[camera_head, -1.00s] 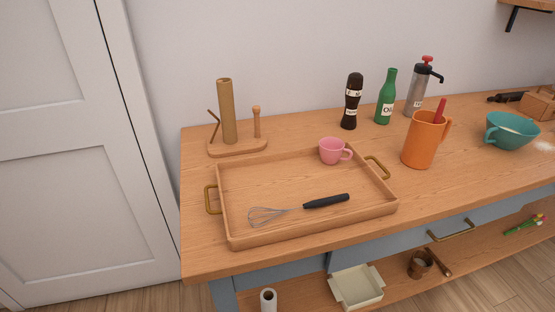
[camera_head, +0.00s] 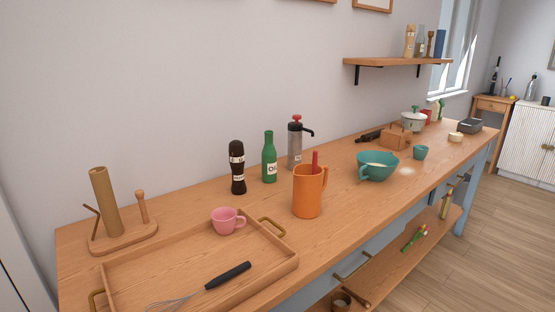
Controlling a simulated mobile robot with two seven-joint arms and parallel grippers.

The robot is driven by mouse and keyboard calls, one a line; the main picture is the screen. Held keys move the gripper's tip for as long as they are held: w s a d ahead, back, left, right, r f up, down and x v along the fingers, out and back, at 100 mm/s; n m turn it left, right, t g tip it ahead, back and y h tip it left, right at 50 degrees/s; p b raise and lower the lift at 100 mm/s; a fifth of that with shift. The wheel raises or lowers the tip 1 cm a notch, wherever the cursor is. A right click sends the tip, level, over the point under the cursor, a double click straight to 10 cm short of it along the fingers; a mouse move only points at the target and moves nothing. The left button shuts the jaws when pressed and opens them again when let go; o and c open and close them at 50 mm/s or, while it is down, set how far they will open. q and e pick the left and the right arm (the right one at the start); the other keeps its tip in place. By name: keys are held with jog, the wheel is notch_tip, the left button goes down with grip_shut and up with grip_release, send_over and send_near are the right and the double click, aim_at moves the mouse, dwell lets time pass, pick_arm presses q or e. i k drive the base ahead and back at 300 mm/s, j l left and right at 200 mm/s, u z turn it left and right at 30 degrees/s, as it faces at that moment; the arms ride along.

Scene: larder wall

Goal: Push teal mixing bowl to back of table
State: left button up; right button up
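The teal mixing bowl (camera_head: 378,167) stands upright on the long wooden table (camera_head: 345,205), right of the orange pitcher. It has a handle on its left side and something pale inside. It sits around the middle of the table's depth, with bare wood between it and the wall. A pale powdery patch lies on the wood just right of it. Neither of my grippers shows in the head view.
An orange pitcher (camera_head: 308,192) stands left of the bowl. A wooden box (camera_head: 396,139) and a dark object (camera_head: 369,136) lie behind it. A small teal cup (camera_head: 420,152) stands to its right. A tray (camera_head: 283,268) with a pink cup (camera_head: 228,221) fills the near left.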

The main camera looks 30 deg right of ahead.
aim_at(376, 165)
jog(key=z, duration=1.65)
jog(key=i+l+u, duration=0.1)
jog(key=i+l, duration=0.15)
jog(key=i+l+u, duration=0.1)
jog(key=l, duration=0.25)
jog(key=i+l, duration=0.3)
jog(key=i+l+u, duration=0.15)
jog(key=l, duration=0.25)
jog(key=i+l+u, duration=0.1)
jog(key=i+l, duration=0.2)
jog(key=i+l+u, duration=0.1)
jog(key=l, duration=0.35)
jog(key=i+l+u, duration=0.1)
jog(key=i+l, duration=0.15)
jog(key=l, duration=0.15)
